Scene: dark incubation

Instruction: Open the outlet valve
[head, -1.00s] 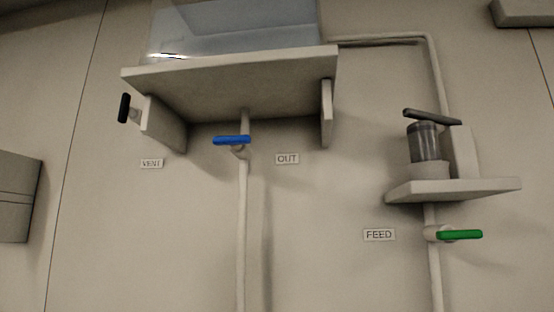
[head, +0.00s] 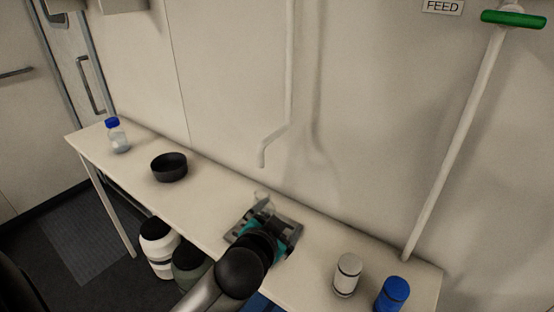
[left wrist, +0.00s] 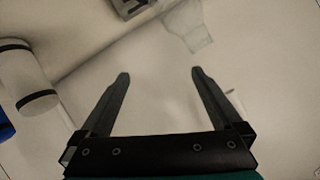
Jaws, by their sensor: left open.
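The outlet valve with its blue handle is out of view in both current frames. In the head view, the lower part of the outlet pipe (head: 289,70) runs down the wall and ends in a bent spout (head: 264,152) above the bench. My left gripper (head: 265,212) is over the bench (head: 215,205), below the spout and apart from it. In the left wrist view, its two fingers (left wrist: 160,74) are spread wide with nothing between them. A clear vessel (left wrist: 190,30) lies past the fingertips, partly cut off by the frame. My right gripper is not in view.
A green feed handle (head: 513,18) and FEED label (head: 442,6) are at the upper right. On the bench are a blue-capped bottle (head: 118,136), a black bowl (head: 169,167), a white jar (head: 347,275) and a blue jar (head: 391,294). Large containers (head: 159,247) stand below.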

